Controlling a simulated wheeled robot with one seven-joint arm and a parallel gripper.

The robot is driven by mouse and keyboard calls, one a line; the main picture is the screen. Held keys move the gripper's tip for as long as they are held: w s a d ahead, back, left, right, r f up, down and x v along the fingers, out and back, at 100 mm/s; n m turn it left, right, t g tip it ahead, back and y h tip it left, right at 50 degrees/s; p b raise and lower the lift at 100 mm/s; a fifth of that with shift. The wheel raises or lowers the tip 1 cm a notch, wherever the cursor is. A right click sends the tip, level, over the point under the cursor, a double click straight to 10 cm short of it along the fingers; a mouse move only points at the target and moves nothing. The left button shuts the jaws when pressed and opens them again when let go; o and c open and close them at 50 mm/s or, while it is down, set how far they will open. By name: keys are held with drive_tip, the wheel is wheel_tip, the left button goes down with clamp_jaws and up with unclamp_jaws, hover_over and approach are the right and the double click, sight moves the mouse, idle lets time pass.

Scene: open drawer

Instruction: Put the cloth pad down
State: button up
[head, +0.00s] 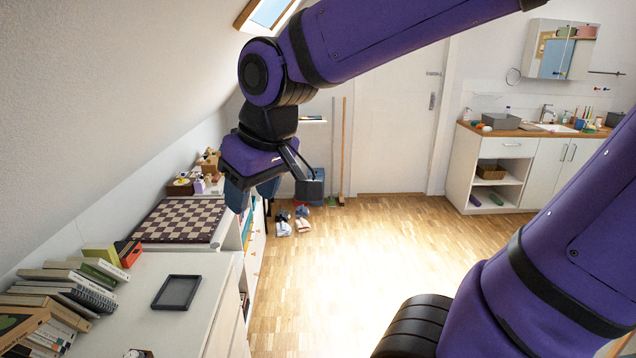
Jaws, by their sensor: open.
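My gripper (266,190) hangs over the far end of the low white furniture along the left wall, near its edge with the floor. Its jaws are open. Dark blue-grey material shows below the purple gripper body, but I cannot tell whether it is the cloth pad or part of the fingers. I cannot make out a cloth pad for certain anywhere else. Part of the space under the gripper is hidden by the gripper itself.
A dark, empty-looking tray (177,292) lies on the white top (205,268). Several books (72,287) are at the left, with a chessboard (181,220) behind. Shoes (283,222) stand on the floor beyond. The wooden floor (345,262) is clear in the middle.

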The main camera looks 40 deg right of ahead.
drive_tip(key=s+d+r+m+t+h, duration=0.1)
drive_tip(key=s+d+r+m, duration=0.1)
drive_tip(key=s+d, duration=0.3)
drive_tip(key=s, duration=0.3)
drive_tip(key=shift+s+d, duration=0.2)
drive_tip(key=shift+d, duration=0.15)
drive_tip(key=shift+r, duration=0.1)
idle(0.8)
